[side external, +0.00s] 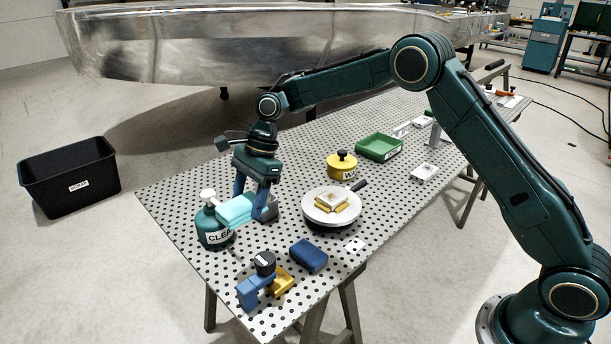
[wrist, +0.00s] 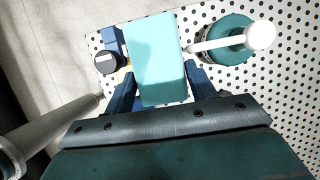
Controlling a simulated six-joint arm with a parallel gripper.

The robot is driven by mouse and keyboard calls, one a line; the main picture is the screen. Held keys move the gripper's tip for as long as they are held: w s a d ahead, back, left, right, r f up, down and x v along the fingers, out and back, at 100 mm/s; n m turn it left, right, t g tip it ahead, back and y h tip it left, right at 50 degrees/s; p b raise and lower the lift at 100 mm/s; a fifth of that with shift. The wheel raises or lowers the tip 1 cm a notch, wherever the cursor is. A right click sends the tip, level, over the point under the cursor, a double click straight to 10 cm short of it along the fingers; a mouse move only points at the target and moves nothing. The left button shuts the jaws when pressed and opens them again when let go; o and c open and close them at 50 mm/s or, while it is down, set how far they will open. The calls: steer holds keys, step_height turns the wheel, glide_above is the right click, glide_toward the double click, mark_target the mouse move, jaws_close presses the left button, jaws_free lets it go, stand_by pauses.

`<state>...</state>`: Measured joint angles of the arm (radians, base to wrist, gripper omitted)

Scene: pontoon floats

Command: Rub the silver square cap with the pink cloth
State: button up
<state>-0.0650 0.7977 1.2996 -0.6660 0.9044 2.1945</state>
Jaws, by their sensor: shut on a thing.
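My gripper (side external: 252,206) is shut on a turquoise folded cloth (side external: 236,210), which is held beside the teal bottle at the table's near left. The turquoise cloth also fills the space between the fingers in the wrist view (wrist: 155,60). I see no pink cloth. A pale square piece (side external: 333,196), perhaps the silver square cap, sits with yellow blocks on a round white plate (side external: 315,212) to the right of my gripper. It is too small to be sure of its metal. The plate is out of the wrist view.
A teal bottle with a white pump (side external: 213,230) stands close to the cloth. A blue clamp with a black knob (side external: 250,290) and a blue pad (side external: 309,255) lie nearer. A yellow tin (side external: 342,168) and green tray (side external: 379,148) stand behind. A black bin (side external: 70,178) is on the floor.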

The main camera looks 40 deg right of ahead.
steer(key=d, duration=1.3)
glide_above(339, 198)
steer(key=d, duration=0.1)
steer(key=shift+d+r, duration=0.1)
steer(key=shift+d, duration=0.05)
steer(key=shift+f, duration=3.8)
steer(key=shift+w+f, duration=0.25)
steer(key=shift+w, duration=0.35)
steer(key=shift+c, duration=0.5)
steer(key=shift+w, duration=1.45)
steer(key=shift+s, duration=2.1)
step_height(339, 198, up, 8)
